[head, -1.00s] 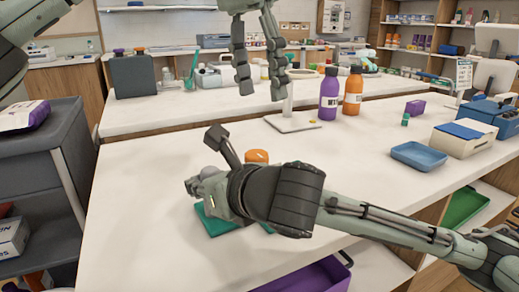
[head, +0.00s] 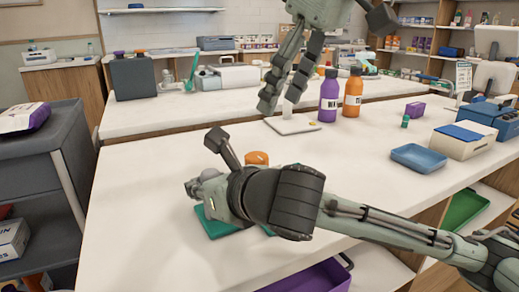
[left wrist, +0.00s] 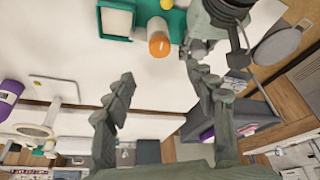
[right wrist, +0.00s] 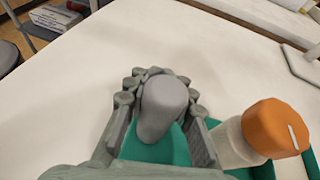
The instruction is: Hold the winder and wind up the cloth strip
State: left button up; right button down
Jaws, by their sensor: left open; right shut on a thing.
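My right gripper (head: 205,188) is low over the near table, its fingers shut around a rounded grey piece (right wrist: 163,105), seemingly the winder's knob or handle. A teal base (head: 218,227) lies under it and also shows in the right wrist view (right wrist: 150,148); the gripper hides much of it. My left gripper (head: 281,100) is open and empty, in the air in front of a white stand (head: 300,126); its fingers show spread in the left wrist view (left wrist: 157,85). I cannot make out the cloth strip for sure.
An orange-capped jar (right wrist: 270,130) stands close beside my right gripper. Purple (head: 328,97) and orange (head: 352,93) bottles stand behind the white stand. A blue tray (head: 418,158) lies at the right. The table's left part is clear.

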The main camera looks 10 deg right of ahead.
aim_at(256, 156)
pick_arm(q)
jog(key=x, duration=1.1)
jog(key=shift+f, duration=0.35)
jog(key=shift+c, duration=0.5)
jog(key=c, duration=1.1)
jog(key=shift+o, duration=0.2)
jog(key=shift+m, duration=0.4)
jog(key=m+h, duration=0.1)
jog(key=m, duration=0.1)
jog(key=m+t+h, duration=0.1)
jog(key=m, duration=0.2)
jog(key=shift+s+a+m, duration=0.1)
jog(key=shift+a+m, duration=0.05)
jog(key=shift+m, duration=0.15)
jog(key=m+h, duration=0.1)
jog(key=m, duration=0.2)
jog(key=m+h, duration=0.1)
jog(key=m, duration=0.2)
jog(key=shift+a+h, duration=0.2)
jog(key=shift+h, duration=0.1)
jog(key=shift+m, duration=0.3)
